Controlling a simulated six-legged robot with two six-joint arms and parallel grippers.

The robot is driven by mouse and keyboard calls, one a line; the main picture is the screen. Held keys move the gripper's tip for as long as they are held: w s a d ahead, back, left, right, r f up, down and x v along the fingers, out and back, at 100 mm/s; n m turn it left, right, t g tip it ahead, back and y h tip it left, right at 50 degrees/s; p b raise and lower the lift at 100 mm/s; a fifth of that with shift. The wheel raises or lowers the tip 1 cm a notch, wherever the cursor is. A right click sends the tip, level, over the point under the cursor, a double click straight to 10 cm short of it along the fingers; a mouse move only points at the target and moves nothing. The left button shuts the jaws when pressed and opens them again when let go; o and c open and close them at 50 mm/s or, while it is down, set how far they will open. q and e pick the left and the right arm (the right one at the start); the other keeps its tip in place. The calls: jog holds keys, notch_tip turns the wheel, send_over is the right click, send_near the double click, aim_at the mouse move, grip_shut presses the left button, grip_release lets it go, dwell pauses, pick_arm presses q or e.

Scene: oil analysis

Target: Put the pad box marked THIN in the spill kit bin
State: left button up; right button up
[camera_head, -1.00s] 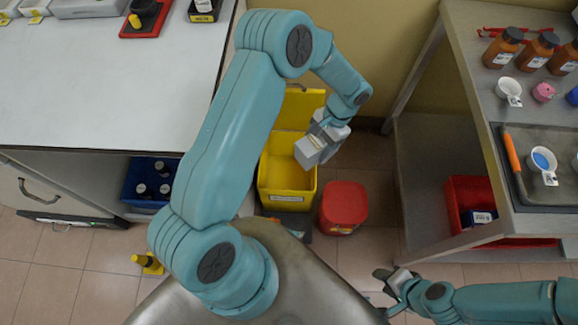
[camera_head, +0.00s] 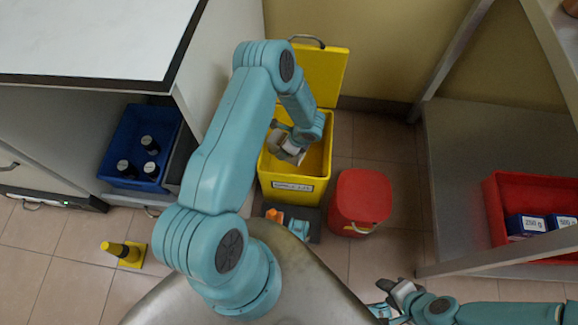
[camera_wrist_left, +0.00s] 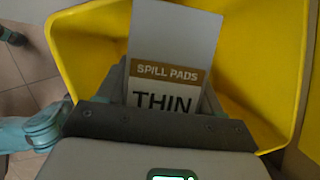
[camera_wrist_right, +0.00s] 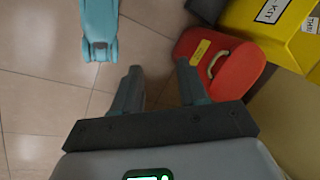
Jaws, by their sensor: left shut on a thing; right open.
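The pad box marked THIN (camera_wrist_left: 165,75) is white with a brown "SPILL PADS" band. My left gripper (camera_wrist_left: 160,100) is shut on it. In the head view the box (camera_head: 291,148) and the left gripper (camera_head: 288,143) are over the opening of the yellow spill kit bin (camera_head: 292,190), and the box looks lowered into it. The bin's yellow lid (camera_head: 318,75) stands open at the back. The bin (camera_wrist_left: 85,50) surrounds the box in the left wrist view. My right gripper (camera_wrist_right: 157,85) is open and empty, low at the right; it also shows in the head view (camera_head: 392,290).
A red lidded container (camera_head: 360,200) stands right of the bin. A red bin (camera_head: 500,215) with blue boxes is on the right shelf. A yellow and black object (camera_head: 123,252) is on the floor.

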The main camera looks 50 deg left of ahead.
pick_arm(q)
notch_tip(320, 180, down, 16)
jog(key=b, duration=0.5)
notch_tip(320, 180, down, 4)
jog(key=shift+r+b, duration=0.25)
jog(key=shift+b, duration=0.8)
jog(key=shift+f, duration=0.35)
jog(key=shift+r, duration=0.15)
pick_arm(e)
notch_tip(320, 180, down, 7)
jog(key=w+d, duration=0.1)
jog(key=shift+w+d+m+t, duration=0.25)
jog(key=shift+w+m+t, duration=0.05)
jog(key=shift+w+t, duration=0.1)
jog(key=shift+f, duration=0.2)
pick_arm(q)
jog(key=shift+f, duration=0.2)
jog(key=o, duration=1.1)
jog(key=shift+o, duration=0.2)
pick_arm(e)
jog(key=shift+w+f, duration=0.1)
pick_arm(q)
jog(key=shift+r, duration=0.15)
